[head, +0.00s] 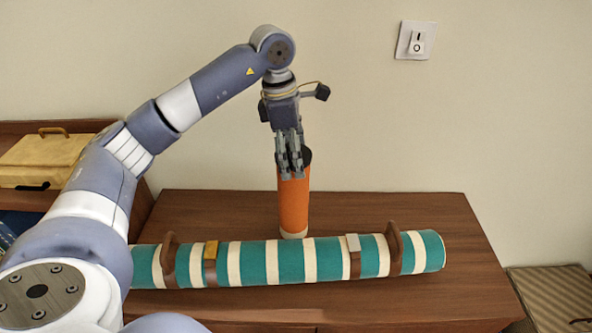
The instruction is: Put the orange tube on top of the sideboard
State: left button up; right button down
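The orange tube (294,205) stands upright on the wooden sideboard (420,213), with a cream band at its foot and a dark top end. My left gripper (290,172) points down at the tube's upper end, and its fingers overlap the tube's top in the head view. Whether the fingers are closed on the tube or only in front of it cannot be told. My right gripper is not in view.
A teal and cream striped roll (285,262) with brown handles lies across the sideboard's front. A yellow case (45,160) sits on a shelf at left. A light switch (415,40) is on the wall. The sideboard's right part is clear.

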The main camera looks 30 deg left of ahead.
pick_arm(q)
jog(key=r, duration=0.7)
jog(key=shift+s+a+b, duration=0.3)
jog(key=shift+a+b, duration=0.05)
jog(key=shift+a, duration=0.05)
jog(key=shift+f, duration=0.1)
